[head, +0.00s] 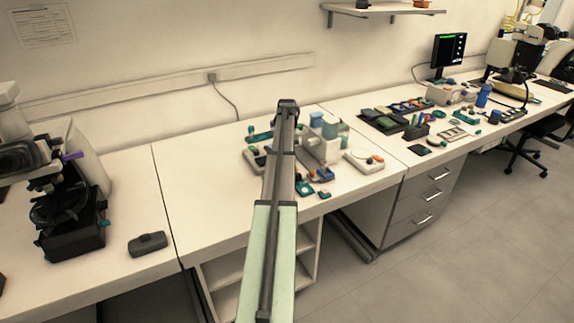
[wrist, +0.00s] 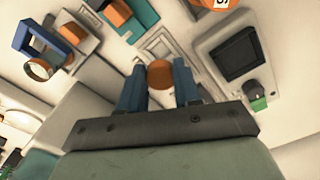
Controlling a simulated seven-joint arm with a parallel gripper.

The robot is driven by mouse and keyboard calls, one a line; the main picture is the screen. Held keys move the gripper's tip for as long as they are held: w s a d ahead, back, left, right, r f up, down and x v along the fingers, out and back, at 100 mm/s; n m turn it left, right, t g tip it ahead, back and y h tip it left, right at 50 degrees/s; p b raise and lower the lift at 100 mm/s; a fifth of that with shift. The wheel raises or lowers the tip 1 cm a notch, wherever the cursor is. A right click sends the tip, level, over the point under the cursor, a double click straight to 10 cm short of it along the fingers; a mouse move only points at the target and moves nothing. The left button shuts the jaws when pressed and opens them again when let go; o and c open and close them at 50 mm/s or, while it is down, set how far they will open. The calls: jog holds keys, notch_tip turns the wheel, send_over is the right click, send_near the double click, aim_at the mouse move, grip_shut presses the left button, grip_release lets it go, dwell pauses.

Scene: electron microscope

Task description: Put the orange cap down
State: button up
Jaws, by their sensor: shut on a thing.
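An orange cap (wrist: 160,74) shows in the wrist view as a small round orange piece. It sits between the two blue fingers of my gripper (wrist: 159,84), which is shut on it. Below the cap in that view lies a pale rectangular tray or frame (wrist: 157,45) on the white table; I cannot tell the height between them. In the head view my arm reaches over the middle bench, and its own links hide the gripper and the cap.
A white device with a dark screen (wrist: 235,55) is right of the gripper in the wrist view. A blue and orange part (wrist: 42,50) is at left, a teal block (wrist: 130,18) above. In the head view, a white device (head: 363,160) stands right of my arm, and a dark microscope (head: 70,210) far left.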

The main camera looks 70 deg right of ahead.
jog(key=shift+f, duration=2.45)
jog(key=shift+f, duration=0.2)
jog(key=o, duration=1.1)
notch_tip(320, 180, up, 12)
jog(key=shift+r, duration=0.2)
